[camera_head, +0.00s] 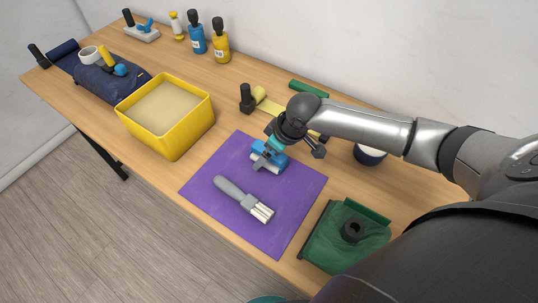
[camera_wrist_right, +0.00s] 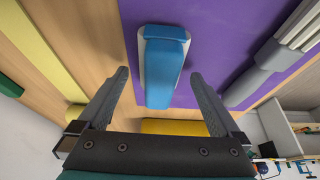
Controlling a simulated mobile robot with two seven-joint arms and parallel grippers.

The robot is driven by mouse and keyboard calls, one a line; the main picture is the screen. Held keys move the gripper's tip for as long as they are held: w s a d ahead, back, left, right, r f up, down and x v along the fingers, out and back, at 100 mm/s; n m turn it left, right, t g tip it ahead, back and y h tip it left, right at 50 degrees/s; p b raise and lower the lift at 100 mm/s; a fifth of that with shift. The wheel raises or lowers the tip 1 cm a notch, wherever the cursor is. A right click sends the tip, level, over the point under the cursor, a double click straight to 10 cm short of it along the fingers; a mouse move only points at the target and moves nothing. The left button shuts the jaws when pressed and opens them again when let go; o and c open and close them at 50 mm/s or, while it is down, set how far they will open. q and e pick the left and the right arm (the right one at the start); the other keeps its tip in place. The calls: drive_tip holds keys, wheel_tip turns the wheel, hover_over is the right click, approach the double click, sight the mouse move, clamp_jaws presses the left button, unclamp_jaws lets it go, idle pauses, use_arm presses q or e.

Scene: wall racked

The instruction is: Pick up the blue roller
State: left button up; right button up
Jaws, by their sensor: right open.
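A dark blue roller (camera_head: 63,49) lies at the far left end of the bench, beside a black handle (camera_head: 38,56). A blue-handled tool (camera_head: 268,155) with a pale grey base lies on the purple mat (camera_head: 213,176); I cannot tell its exact kind. My right gripper (camera_head: 290,143) is just above this tool. In the right wrist view the open, empty fingers (camera_wrist_right: 152,80) stand on either side of the near end of its blue handle (camera_wrist_right: 164,70), with no clear contact. My left gripper is out of view.
A grey-handled brush (camera_head: 243,198) lies on the mat. A yellow bin (camera_head: 165,118) stands left of it, and a green bag (camera_head: 345,232) lies to the right. Blue (camera_head: 196,36) and yellow (camera_head: 221,43) bottles stand along the wall.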

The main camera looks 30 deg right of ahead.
drive_tip(key=shift+f, duration=0.2)
drive_tip(key=shift+c, duration=0.2)
drive_tip(key=c, duration=1.4)
drive_tip(key=shift+r, duration=0.1)
drive_tip(key=shift+c, duration=0.2)
drive_tip(key=shift+r, duration=0.1)
wheel_tip(320, 180, up, 20)
drive_tip(key=p, duration=0.3)
drive_tip(key=shift+r, duration=0.1)
